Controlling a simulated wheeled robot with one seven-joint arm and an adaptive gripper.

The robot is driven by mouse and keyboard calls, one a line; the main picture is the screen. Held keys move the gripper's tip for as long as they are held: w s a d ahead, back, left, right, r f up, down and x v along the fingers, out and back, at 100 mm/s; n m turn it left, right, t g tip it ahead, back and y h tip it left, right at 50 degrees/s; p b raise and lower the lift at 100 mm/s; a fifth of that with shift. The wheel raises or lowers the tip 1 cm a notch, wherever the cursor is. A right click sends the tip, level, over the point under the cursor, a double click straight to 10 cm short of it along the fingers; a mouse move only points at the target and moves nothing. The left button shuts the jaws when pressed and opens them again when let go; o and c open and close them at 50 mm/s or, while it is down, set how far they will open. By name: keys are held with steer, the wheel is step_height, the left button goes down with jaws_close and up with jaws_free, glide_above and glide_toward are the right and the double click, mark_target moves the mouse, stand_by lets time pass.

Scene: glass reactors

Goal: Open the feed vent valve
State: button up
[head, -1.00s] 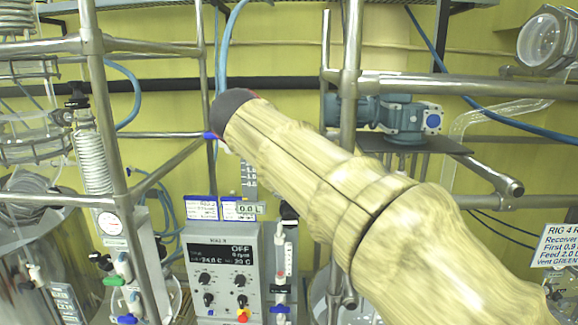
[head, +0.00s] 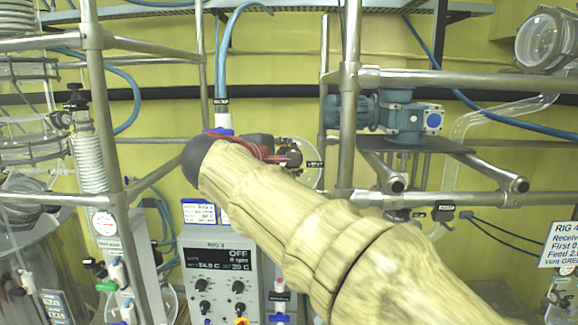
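My arm, in a pale wood-like sleeve, reaches from the lower right to a dark rounded end at centre left. My gripper fingers cannot be made out; the arm's end covers that spot. A red and dark part (head: 262,148) shows just behind the arm's upper edge; I cannot tell what it is. Above it, a blue hose drops into a white and blue fitting (head: 222,125) with a small black tag. I cannot tell whether this fitting is the feed vent valve. A round clear part with a black tag stands right of the red part, partly hidden by the arm.
The RIG 3 control box (head: 222,275) stands below the arm, reading OFF. Steel posts and rails (head: 349,110) frame the rig. A blue-grey motor (head: 402,118) is right of centre. Glassware with coloured valves (head: 107,285) is at left. A RIG 4 sign (head: 562,243) hangs at right.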

steer(key=n+b, duration=0.1)
steer(key=n, duration=0.1)
steer(key=n+t+b, duration=0.1)
steer(key=n, duration=0.1)
steer(key=n+t+b, duration=0.1)
steer(key=n, duration=0.1)
steer(key=shift+f, duration=0.25)
steer(key=n+t+y+b, duration=0.1)
steer(key=n, duration=0.2)
steer(key=n+t+y+b, duration=0.1)
steer(key=n, duration=0.2)
steer(key=shift+r, duration=0.1)
steer(key=n+y, duration=0.1)
steer(key=n, duration=0.2)
steer(key=n+t+y, duration=0.1)
steer(key=n+y, duration=0.1)
steer(key=n, duration=0.1)
steer(key=shift+w+r+b, duration=0.1)
steer(key=shift+b, duration=0.25)
steer(key=n+y, duration=0.1)
steer(key=n, duration=0.2)
steer(key=n+y, duration=0.2)
steer(key=n, duration=0.2)
steer(key=shift+a+n+p, duration=0.15)
steer(key=shift+n+p, duration=0.15)
steer(key=shift+p, duration=0.1)
steer(key=shift+r+y, duration=0.1)
steer(key=shift+y, duration=0.2)
steer(key=o, duration=1.2)
